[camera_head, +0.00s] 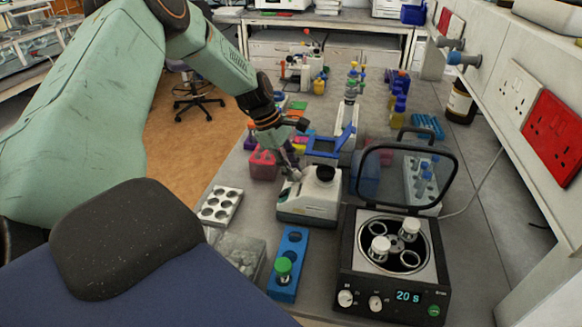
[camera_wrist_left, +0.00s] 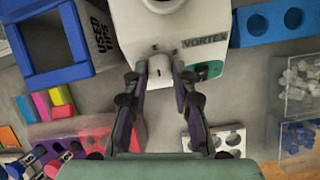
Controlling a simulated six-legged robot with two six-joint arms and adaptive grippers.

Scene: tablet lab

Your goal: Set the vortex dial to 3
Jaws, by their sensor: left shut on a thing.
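The vortex mixer (camera_head: 312,200) is a white box with a dark cup on top, standing mid-bench. In the left wrist view its white body (camera_wrist_left: 200,18) bears the word VORTEX, with a green patch beside my fingers. My left gripper (camera_head: 289,172) reaches its far left side in the head view. In the left wrist view the fingertips (camera_wrist_left: 158,74) are shut on the small pale dial (camera_wrist_left: 159,67) on the mixer's face. The dial's number marks and setting are not readable. My right gripper is out of view.
An open-lidded black centrifuge (camera_head: 394,283) showing "20 s" stands at right. A blue tube rack (camera_head: 292,240) and a white plate with round wells (camera_head: 221,207) are in front. A blue-framed box (camera_wrist_left: 48,50) and a pink rack (camera_head: 263,166) are near my gripper.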

